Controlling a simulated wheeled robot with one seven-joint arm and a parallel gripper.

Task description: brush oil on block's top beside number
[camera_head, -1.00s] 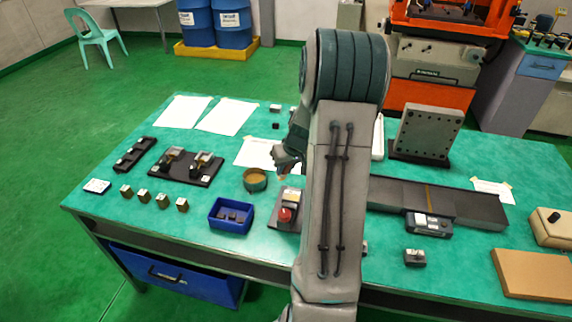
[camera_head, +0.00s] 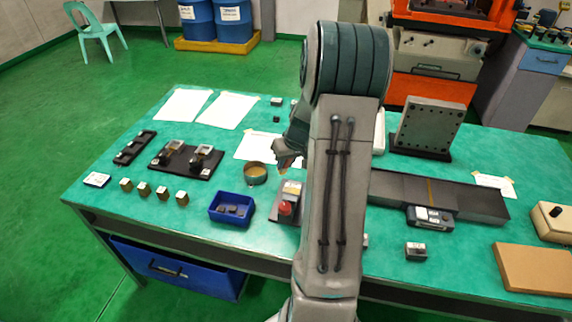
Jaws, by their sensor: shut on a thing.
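My gripper (camera_head: 283,157) shows at the left edge of my arm, over the table and just right of a round tin (camera_head: 255,174) with amber contents. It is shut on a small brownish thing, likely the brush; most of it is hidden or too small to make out. Several small brass-and-grey blocks (camera_head: 162,193) stand in a row at the table's left front. Another small dark block with a light top (camera_head: 416,250) stands alone at the right front. Numbers on the blocks are too small to read, and oil on them cannot be told.
A blue bin (camera_head: 231,219) with dark pieces stands in front of the tin. A box with a red knob (camera_head: 287,206) sits close to my arm. A black fixture (camera_head: 186,160) is at left, a dark rail (camera_head: 455,206) and upright plate (camera_head: 428,125) at right. My arm hides the middle.

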